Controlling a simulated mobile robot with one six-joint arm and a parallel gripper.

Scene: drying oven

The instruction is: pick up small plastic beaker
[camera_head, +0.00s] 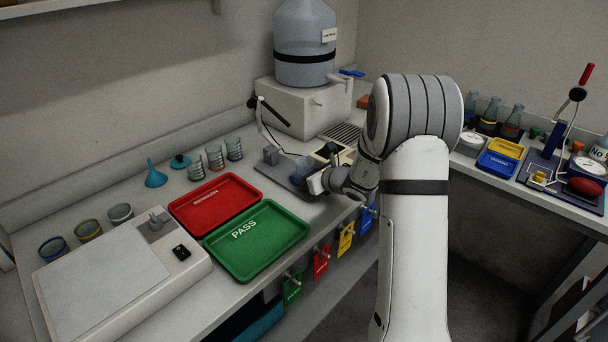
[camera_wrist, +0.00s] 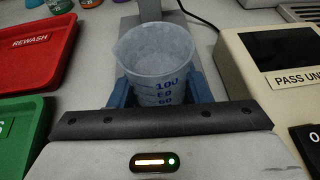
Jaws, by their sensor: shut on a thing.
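The small plastic beaker (camera_wrist: 158,62) is translucent with blue volume marks. In the wrist view it stands upright between the two blue fingers of my gripper (camera_wrist: 160,92), which is shut on it. In the head view my gripper (camera_head: 308,178) reaches to the grey stand at the middle of the bench, and the beaker (camera_head: 302,166) is small and partly hidden there. I cannot tell whether its base touches the surface below.
A red REWASH tray (camera_head: 215,204) and a green PASS tray (camera_head: 258,240) lie to the left. A beige device (camera_wrist: 275,70) is close on the right in the wrist view. A large water bottle (camera_head: 304,45) stands on a white box behind. Several small cups stand along the wall.

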